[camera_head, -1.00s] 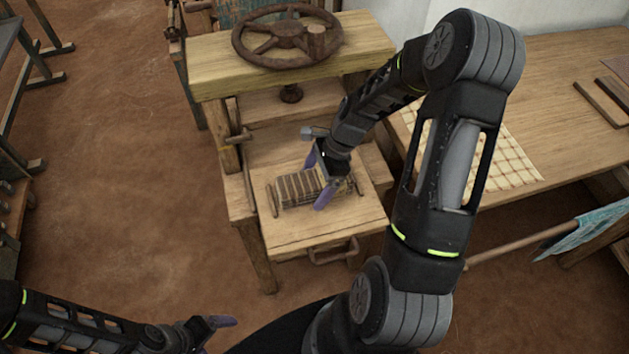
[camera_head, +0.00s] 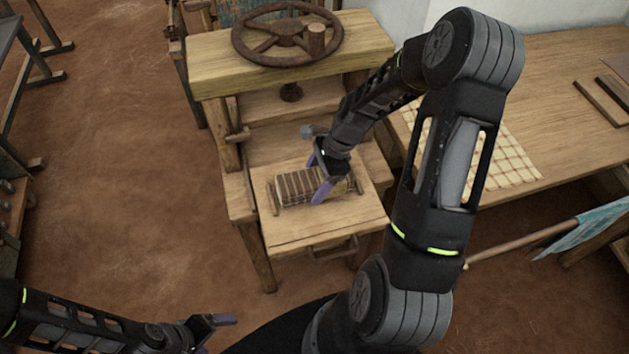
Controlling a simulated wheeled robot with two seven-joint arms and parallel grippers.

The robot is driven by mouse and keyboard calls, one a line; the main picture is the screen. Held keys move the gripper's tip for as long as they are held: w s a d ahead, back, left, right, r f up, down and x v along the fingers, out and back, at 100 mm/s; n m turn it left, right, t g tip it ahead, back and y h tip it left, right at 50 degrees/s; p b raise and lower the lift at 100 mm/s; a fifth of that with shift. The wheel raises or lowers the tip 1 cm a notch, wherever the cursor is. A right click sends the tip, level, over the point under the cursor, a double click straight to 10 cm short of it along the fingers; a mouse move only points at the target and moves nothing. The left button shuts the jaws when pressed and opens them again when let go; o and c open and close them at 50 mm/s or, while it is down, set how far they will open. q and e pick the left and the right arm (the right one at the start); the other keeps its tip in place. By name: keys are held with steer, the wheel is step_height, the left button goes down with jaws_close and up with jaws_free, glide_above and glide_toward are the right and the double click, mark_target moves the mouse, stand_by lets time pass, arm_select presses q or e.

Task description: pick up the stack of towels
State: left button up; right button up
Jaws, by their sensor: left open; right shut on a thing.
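The stack of towels (camera_head: 297,187), striped brown and cream, lies on the wooden pull-out board (camera_head: 300,234) of the press, between low wooden strips. My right gripper (camera_head: 319,178) reaches in from the upper right and is shut on the stack, its purple fingers at the stack's far and near sides. The gripper hides part of the stack's right end. I cannot tell any gap between the stack and the board. My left gripper (camera_head: 226,320) is open and empty at the bottom left, well away from the board.
The press has a rusty handwheel (camera_head: 287,32) on a thick beam above the board. A table (camera_head: 560,110) with a checked cloth (camera_head: 510,150) stands at the right. A pole with blue cloth (camera_head: 590,230) sticks out below it. Bare floor lies left of the press.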

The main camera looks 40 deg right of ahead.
mark_target(314, 177)
steer(key=c, duration=0.9)
steer(key=shift+r, duration=0.1)
step_height(314, 177, up, 10)
steer(key=shift+f+b, duration=0.1)
steer(key=shift+b, duration=0.3)
